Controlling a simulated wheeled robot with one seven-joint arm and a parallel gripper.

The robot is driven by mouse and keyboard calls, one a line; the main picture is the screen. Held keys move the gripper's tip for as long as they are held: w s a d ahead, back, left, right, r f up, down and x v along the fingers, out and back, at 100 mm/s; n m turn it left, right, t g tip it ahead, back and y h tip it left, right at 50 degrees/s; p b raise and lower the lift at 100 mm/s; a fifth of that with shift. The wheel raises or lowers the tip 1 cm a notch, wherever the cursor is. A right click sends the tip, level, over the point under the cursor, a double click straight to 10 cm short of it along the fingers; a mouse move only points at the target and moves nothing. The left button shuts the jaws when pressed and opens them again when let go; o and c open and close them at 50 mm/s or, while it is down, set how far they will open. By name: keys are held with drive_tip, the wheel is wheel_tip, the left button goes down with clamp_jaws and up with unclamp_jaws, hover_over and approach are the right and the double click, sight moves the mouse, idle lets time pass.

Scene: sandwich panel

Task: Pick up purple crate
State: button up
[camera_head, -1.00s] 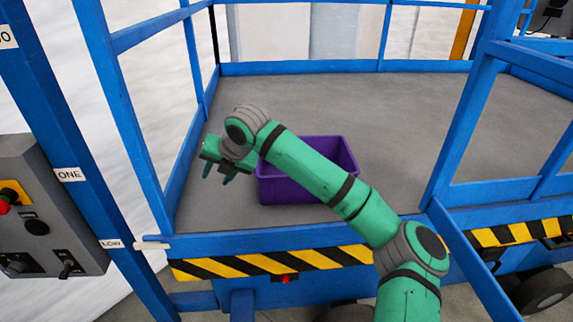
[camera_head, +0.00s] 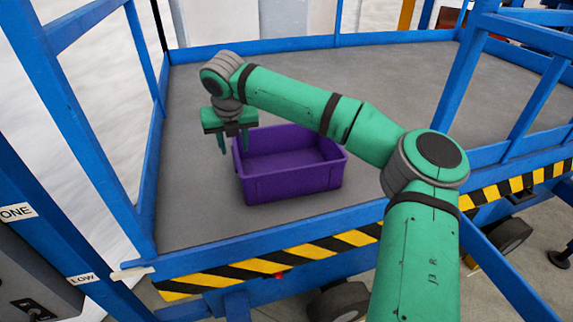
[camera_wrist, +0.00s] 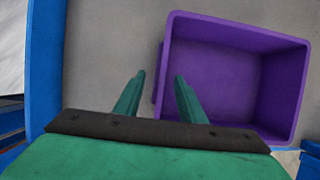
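The purple crate (camera_head: 292,180) sits upright and empty on the grey platform floor, near the platform's front edge. My gripper (camera_head: 234,150) points down at the crate's left side, with its fingers apart. In the wrist view the crate (camera_wrist: 235,32) fills the upper right. My gripper's fingers (camera_wrist: 160,85) are open there. The left finger is outside the crate's left wall and the right finger overlaps the crate's inside in the picture. I cannot tell whether either finger touches the wall.
The platform floor (camera_head: 400,85) is clear behind and right of the crate. Blue rails (camera_head: 95,135) enclose it at the left, and a blue post (camera_head: 450,85) stands at the right. A striped yellow and black edge (camera_head: 270,262) runs along the front.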

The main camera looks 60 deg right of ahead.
sight(236, 155)
drive_tip(key=x, duration=0.4)
drive_tip(key=shift+w+d+f, duration=0.2)
drive_tip(key=shift+f, duration=0.45)
drive_tip(key=shift+s+d, duration=0.15)
clamp_jaws()
drive_tip(key=shift+r, duration=0.1)
idle(0.7)
